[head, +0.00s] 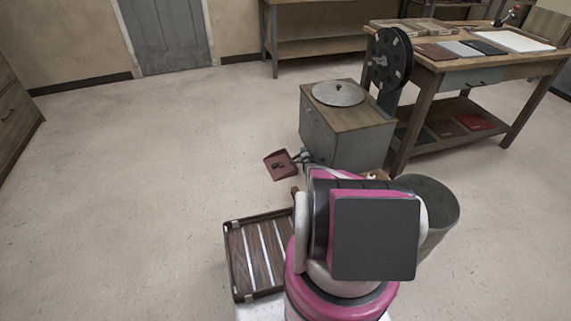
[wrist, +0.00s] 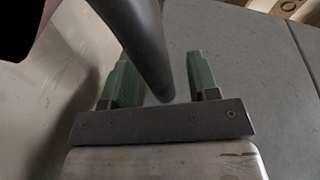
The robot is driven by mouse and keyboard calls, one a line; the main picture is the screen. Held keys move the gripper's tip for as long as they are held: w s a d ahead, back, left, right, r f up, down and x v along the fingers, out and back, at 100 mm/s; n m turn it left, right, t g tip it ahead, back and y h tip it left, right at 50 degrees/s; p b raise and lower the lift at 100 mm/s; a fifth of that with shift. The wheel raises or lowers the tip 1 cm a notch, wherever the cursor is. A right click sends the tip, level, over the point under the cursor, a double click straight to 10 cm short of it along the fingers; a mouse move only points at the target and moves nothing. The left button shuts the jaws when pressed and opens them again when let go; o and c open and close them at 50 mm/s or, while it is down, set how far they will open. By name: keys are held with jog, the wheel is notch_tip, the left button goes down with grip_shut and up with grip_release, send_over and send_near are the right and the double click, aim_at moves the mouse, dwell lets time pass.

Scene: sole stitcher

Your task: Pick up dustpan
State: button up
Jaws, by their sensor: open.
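The dustpan (head: 284,174) is dark red, with small dark bits in its pan. It is on the floor at the left of the grey cabinet in the head view. In the wrist view a corner of its red pan (wrist: 18,25) shows at top left, and its dark grey handle (wrist: 138,40) slants down between my fingers. My gripper (wrist: 158,66) is open, with one green finger on each side of the handle's end. A gap shows beside the right finger; contact on the left is unclear. In the head view my arm hides most of my gripper.
The grey cabinet (head: 350,143) with a wooden top stands close beside the dustpan. A slatted wooden crate (head: 230,262) is at the lower left, a metal bin (head: 437,203) at the right. A workbench (head: 480,62) stands behind. Floor at left is clear.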

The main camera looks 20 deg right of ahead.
grip_shut()
jog(key=shift+r, duration=0.1)
jog(key=shift+a+r, duration=0.25)
jog(key=shift+r, duration=0.3)
notch_tip(320, 180, up, 6)
jog(key=shift+f, duration=0.1)
jog(key=a, duration=1.9)
jog(key=shift+s+a, duration=0.25)
jog(key=shift+s, duration=0.05)
